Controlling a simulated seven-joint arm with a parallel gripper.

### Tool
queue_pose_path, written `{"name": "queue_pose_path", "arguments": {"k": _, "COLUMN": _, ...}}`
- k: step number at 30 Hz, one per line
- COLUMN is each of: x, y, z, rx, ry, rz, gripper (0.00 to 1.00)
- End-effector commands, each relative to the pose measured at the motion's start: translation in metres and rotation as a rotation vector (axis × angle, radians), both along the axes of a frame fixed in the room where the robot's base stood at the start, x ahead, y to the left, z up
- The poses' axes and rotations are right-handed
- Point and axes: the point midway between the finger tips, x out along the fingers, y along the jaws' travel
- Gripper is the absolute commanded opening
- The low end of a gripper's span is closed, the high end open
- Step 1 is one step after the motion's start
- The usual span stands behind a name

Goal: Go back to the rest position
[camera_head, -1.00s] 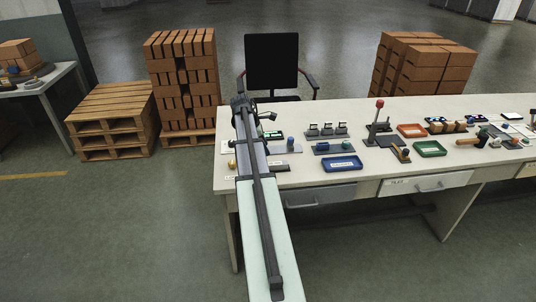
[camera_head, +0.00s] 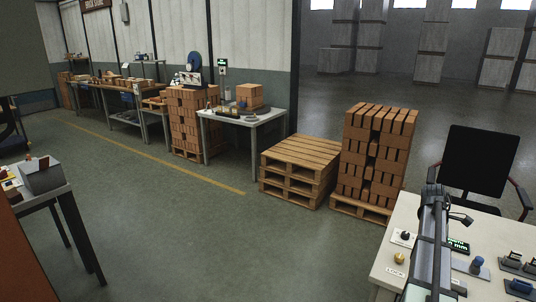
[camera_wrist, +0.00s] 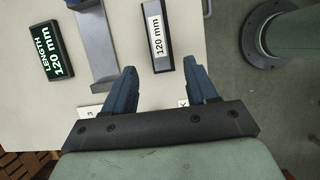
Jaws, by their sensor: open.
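My gripper (camera_wrist: 162,88) is open in the wrist view, with two blue fingers apart and nothing between them. It is above the white table (camera_wrist: 130,14). A dark block labelled 120 mm (camera_wrist: 159,52) lies beyond the fingertips, apart from them. A grey bar (camera_wrist: 96,52) is to its left, beyond the left finger.
A display reading LENGTH 120 mm (camera_wrist: 55,51) is at the left of the wrist view. In the head view, a black chair (camera_head: 478,165), stacked bricks (camera_head: 380,150) and pallets (camera_head: 300,165) stand behind the table. A grey bench (camera_head: 35,205) is at left. The floor between is clear.

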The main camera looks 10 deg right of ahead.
Motion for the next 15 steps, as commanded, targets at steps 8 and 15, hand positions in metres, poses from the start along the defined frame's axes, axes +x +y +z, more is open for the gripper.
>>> {"name": "queue_pose_path", "arguments": {"k": 8, "x": -0.027, "y": 0.091, "z": -0.075, "rx": 0.129, "ry": 0.011, "rz": -0.082, "gripper": 0.57}}
{"name": "queue_pose_path", "arguments": {"k": 15, "x": -0.059, "y": 0.187, "z": -0.143, "rx": 0.256, "ry": 0.050, "rz": -0.193, "gripper": 0.57}}
